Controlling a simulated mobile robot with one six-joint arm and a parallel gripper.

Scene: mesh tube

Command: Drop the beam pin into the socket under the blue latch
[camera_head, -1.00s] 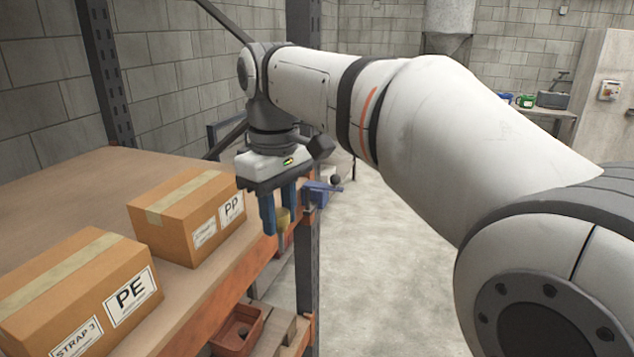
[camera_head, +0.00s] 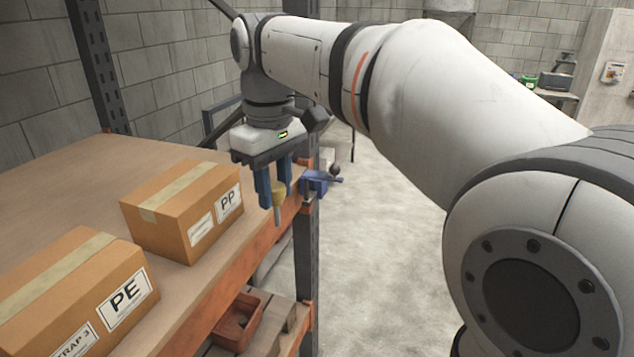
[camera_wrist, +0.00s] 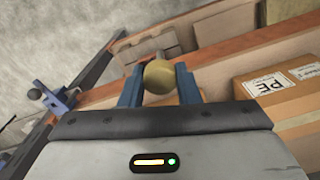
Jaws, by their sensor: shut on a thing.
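The beam pin (camera_head: 278,196) has a yellow head and a thin grey shank that hangs down, close to upright. My gripper (camera_head: 272,190) is shut on the yellow head between its two blue fingers. The pin's round head (camera_wrist: 159,76) also shows between the fingers in the wrist view. The blue latch (camera_head: 317,182) sits on the dark rack upright, just right of the pin. It also shows at the left of the wrist view (camera_wrist: 52,97). The socket under the latch cannot be made out.
Two cardboard boxes, marked PP (camera_head: 182,210) and PE (camera_head: 82,292), stand on the wooden shelf (camera_head: 60,192) left of my gripper. An orange beam (camera_head: 232,288) edges the shelf. A reddish bin (camera_head: 238,322) sits lower down. Floor right of the upright is clear.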

